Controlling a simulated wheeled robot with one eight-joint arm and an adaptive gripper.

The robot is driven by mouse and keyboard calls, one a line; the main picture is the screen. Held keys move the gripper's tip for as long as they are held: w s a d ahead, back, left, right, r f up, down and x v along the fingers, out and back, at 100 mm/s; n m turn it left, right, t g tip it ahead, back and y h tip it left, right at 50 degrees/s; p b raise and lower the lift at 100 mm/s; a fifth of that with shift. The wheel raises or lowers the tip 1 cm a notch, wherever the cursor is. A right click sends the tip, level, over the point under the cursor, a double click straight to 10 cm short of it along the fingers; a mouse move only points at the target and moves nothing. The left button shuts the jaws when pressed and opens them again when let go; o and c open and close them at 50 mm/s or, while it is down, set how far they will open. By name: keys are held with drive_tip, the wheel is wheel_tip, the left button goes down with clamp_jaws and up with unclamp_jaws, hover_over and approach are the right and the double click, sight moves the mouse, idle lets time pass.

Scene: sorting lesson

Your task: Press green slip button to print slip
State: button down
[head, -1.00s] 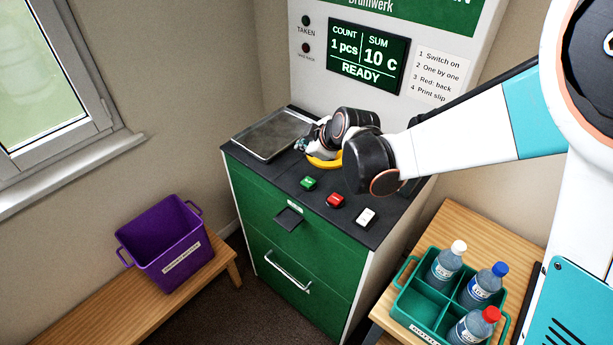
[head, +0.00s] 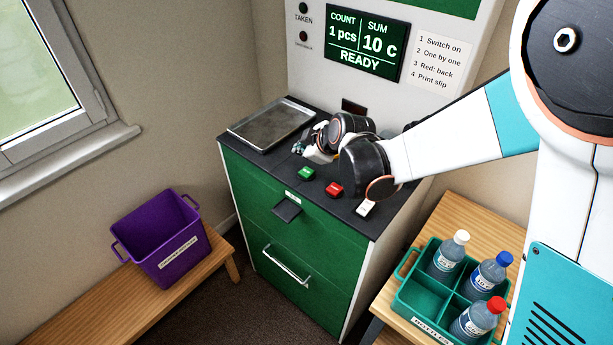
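The green button (head: 305,174) sits on the dark top of the green-fronted machine (head: 262,185), near its front edge. My gripper (head: 300,147) is above the machine top, behind the green button in the picture and apart from it. Its fingers are small and partly hidden by my wrist, so I cannot tell whether they are open or shut. The display (head: 362,47) reads COUNT 1 pcs, SUM 10 c, READY. A dark flap (head: 286,209) is on the machine's front below the green button. No slip is visible there.
A red button (head: 334,190) and a white switch (head: 366,208) lie right of the green one. A metal tray (head: 271,122) is at the top's left. A purple bin (head: 160,235) stands on the left bench, a teal bottle crate (head: 408,300) on the right table.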

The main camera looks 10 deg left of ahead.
sight(304, 173)
drive_tip(key=shift+f+b, duration=1.2)
drive_tip(key=shift+f, duration=0.75)
drive_tip(key=shift+f, duration=0.15)
drive_tip(key=shift+f+b, duration=0.25)
drive_tip(key=shift+b, duration=0.2)
drive_tip(key=shift+f+b, duration=0.5)
drive_tip(key=shift+f, duration=0.05)
idle(0.3)
drive_tip(key=shift+r, duration=0.1)
drive_tip(key=shift+r+p, duration=0.65)
drive_tip(key=shift+r, duration=0.25)
drive_tip(key=shift+r+p, duration=1.55)
drive_tip(key=shift+r, duration=0.9)
